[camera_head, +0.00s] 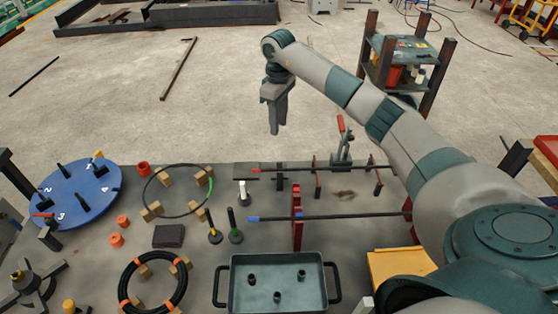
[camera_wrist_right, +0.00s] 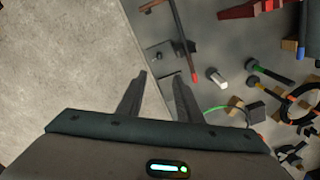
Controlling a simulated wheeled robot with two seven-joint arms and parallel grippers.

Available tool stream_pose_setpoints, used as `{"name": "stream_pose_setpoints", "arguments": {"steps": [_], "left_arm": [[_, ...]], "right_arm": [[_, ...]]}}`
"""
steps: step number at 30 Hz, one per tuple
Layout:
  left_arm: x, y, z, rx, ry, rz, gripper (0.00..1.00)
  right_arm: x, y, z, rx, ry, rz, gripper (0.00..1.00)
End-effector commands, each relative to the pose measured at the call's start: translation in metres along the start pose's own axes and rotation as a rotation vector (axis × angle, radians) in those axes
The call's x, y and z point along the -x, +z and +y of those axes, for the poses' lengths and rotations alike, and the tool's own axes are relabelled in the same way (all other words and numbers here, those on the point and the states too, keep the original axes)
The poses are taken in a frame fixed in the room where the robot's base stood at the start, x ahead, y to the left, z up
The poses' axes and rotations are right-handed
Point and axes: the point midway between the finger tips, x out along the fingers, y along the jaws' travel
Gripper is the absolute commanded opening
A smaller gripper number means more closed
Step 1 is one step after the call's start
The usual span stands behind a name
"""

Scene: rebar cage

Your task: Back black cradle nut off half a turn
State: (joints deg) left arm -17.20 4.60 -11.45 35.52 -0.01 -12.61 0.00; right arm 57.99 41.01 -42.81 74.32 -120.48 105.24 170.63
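My right gripper (camera_head: 276,130) hangs in the air beyond the far edge of the table, fingers pointing down. In the right wrist view its fingers (camera_wrist_right: 160,78) are apart with nothing between them. A red-tipped rod (camera_head: 330,168) lies across upright supports on the table, nearest to the gripper. Small black parts (camera_head: 280,180) sit on or beside this rod; I cannot tell whether one is the black cradle nut. A blue-tipped rod (camera_head: 345,216) passes through a red cradle (camera_head: 297,230) nearer to me. My left gripper is not in view.
A grey tray (camera_head: 240,305) holds three small dark pieces. A blue turntable (camera_head: 85,205), a thin ring (camera_head: 147,190) on wooden blocks and a black ring (camera_head: 125,287) lie left.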

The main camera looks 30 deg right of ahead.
Motion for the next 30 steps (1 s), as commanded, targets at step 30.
{"name": "stream_pose_setpoints", "arguments": {"steps": [30], "left_arm": [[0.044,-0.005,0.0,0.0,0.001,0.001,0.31]], "right_arm": [[-0.138,0.001,-0.001,-0.002,-0.004,-0.004,0.33]]}}
